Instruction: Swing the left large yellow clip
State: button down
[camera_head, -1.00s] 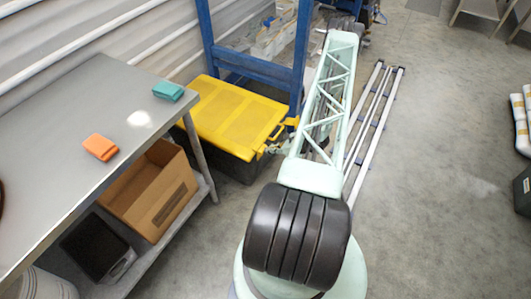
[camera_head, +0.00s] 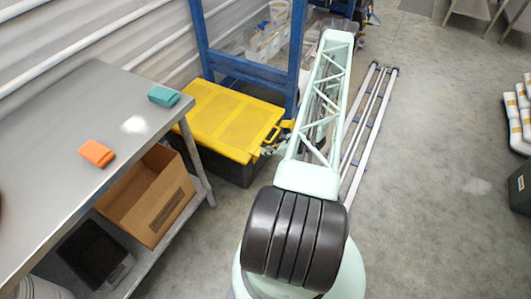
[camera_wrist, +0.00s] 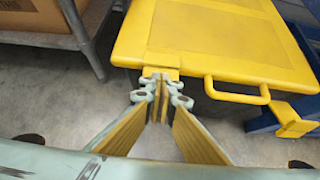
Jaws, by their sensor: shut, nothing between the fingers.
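The dark box with a yellow lid (camera_head: 215,120) stands on the floor beside the metal table. In the wrist view the lid (camera_wrist: 212,30) fills the upper middle, with a yellow handle (camera_wrist: 238,90) on its near edge. The left large yellow clip (camera_wrist: 153,71) appears as a yellow piece at the lid's near edge, left of the handle. My gripper (camera_wrist: 160,82) is shut and empty, its fingertips at this clip; whether they touch it I cannot tell. In the head view my gripper (camera_head: 270,147) is by the box's near side, partly hidden by my arm.
A yellow piece (camera_wrist: 295,122) shows right of the handle, by a blue beam. The blue frame (camera_head: 245,68) rises behind the box. The metal table (camera_head: 75,135) with orange and teal items is at left, a cardboard box (camera_head: 150,200) below.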

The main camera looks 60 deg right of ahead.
jog(key=shift+s+r, duration=0.1)
jog(key=shift+s, duration=0.05)
dwell(0.4)
jog(key=s+f+p+v, duration=0.1)
jog(key=v, duration=1.1)
jog(key=shift+s, duration=0.35)
jog(key=shift+r, duration=0.1)
dwell(0.5)
